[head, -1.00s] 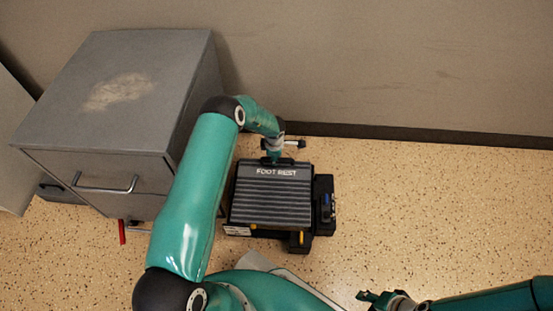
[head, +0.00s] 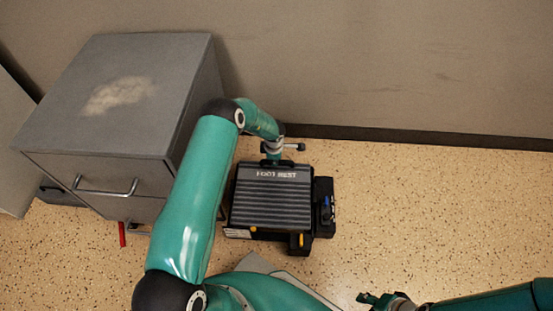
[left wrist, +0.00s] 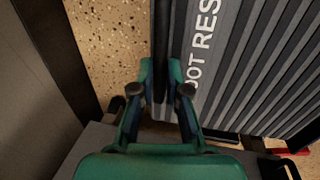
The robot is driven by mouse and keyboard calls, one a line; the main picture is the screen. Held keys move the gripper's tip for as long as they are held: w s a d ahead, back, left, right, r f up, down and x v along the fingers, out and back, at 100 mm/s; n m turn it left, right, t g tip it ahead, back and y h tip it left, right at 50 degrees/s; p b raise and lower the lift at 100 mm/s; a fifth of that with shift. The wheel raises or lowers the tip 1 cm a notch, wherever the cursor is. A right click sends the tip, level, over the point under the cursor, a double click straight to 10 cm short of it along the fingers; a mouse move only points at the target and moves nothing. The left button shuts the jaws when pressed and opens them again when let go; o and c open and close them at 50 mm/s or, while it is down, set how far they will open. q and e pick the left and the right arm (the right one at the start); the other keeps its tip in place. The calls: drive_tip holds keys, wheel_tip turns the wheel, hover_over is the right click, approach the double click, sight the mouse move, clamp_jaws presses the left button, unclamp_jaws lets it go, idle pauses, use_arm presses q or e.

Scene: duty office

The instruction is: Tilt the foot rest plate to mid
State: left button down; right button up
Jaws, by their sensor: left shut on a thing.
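The foot rest has a dark ribbed plate (head: 270,205) lettered "FOOT REST" on a black base (head: 323,215), on the floor beside the cabinet. My left gripper (head: 272,154) is at the plate's far edge. In the left wrist view, the fingers of my left gripper (left wrist: 167,88) stand on both sides of a dark strip along the edge of the ribbed plate (left wrist: 235,65), shut on it. The exact contact is partly hidden. My right gripper (head: 375,298) is at the bottom right, apart from the foot rest; its finger opening is unclear.
A grey drawer cabinet (head: 150,90) with a metal handle stands close left of the foot rest, partly behind my left arm. The wall (head: 400,70) is just behind. A red piece (head: 122,234) shows by the cabinet's foot. Speckled floor (head: 430,210) is clear to the right.

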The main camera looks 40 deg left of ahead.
use_arm(q)
drive_tip(key=shift+s+d+r+p, duration=0.15)
drive_tip(key=shift+d+r+p, duration=0.05)
drive_tip(key=shift+r+p, duration=0.3)
drive_tip(key=shift+s+d+r+p, duration=0.1)
drive_tip(key=shift+d+r+p, duration=0.1)
drive_tip(key=shift+r+p, duration=0.3)
drive_tip(key=shift+s+d+r, duration=0.15)
drive_tip(key=shift+r, duration=0.05)
drive_tip(key=shift+s, duration=0.15)
drive_tip(key=shift+s+a+f, duration=0.1)
drive_tip(key=shift+a+f, duration=0.1)
drive_tip(key=shift+f, duration=0.05)
drive_tip(key=c, duration=1.2)
unclamp_jaws()
drive_tip(key=shift+r, duration=0.1)
